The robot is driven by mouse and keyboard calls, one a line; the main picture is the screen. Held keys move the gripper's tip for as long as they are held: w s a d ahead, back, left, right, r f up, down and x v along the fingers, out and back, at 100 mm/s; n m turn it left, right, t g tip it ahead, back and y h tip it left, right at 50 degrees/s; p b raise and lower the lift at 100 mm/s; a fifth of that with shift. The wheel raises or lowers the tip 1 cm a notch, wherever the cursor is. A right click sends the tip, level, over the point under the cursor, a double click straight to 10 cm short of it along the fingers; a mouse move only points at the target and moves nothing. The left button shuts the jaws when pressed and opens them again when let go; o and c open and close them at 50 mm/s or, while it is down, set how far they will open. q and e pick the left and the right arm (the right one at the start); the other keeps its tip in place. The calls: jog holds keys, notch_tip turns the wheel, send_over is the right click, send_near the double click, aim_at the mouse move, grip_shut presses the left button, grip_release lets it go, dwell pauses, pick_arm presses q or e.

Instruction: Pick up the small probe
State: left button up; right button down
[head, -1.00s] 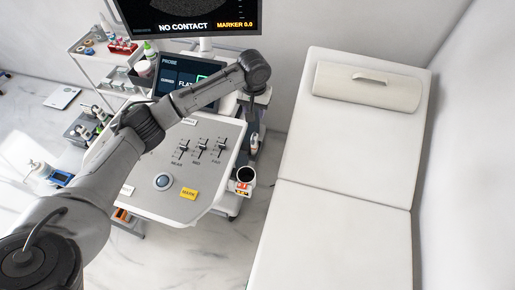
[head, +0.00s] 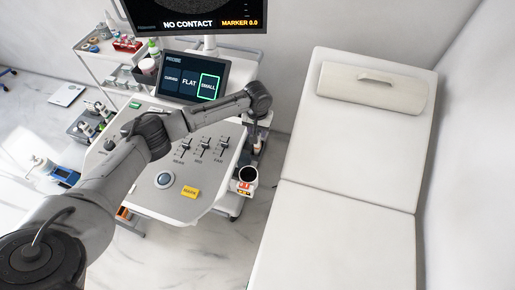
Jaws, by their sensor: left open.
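My left arm reaches in from the left across the ultrasound cart, and its wrist bends down at the cart's right side. My left gripper (head: 255,127) points down there, small and partly hidden beneath the wrist; it is open. A small pale and dark item (head: 258,146) sits just below it at the cart's right edge, perhaps a probe in a holder. I cannot tell for sure which item is the small probe. The touch screen (head: 176,88) lists curved, flat and small, with small outlined in green. My right gripper is not in view.
The control panel (head: 215,165) has sliders, a trackball and a yellow mark button (head: 190,192). A dark-topped container (head: 246,175) hangs at its right edge. The monitor (head: 190,12) reads "no contact". The white couch (head: 340,225) stands at the right; a trolley (head: 88,47) stands back left.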

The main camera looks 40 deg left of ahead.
pick_arm(q)
jog(key=shift+f, duration=0.75)
grip_shut()
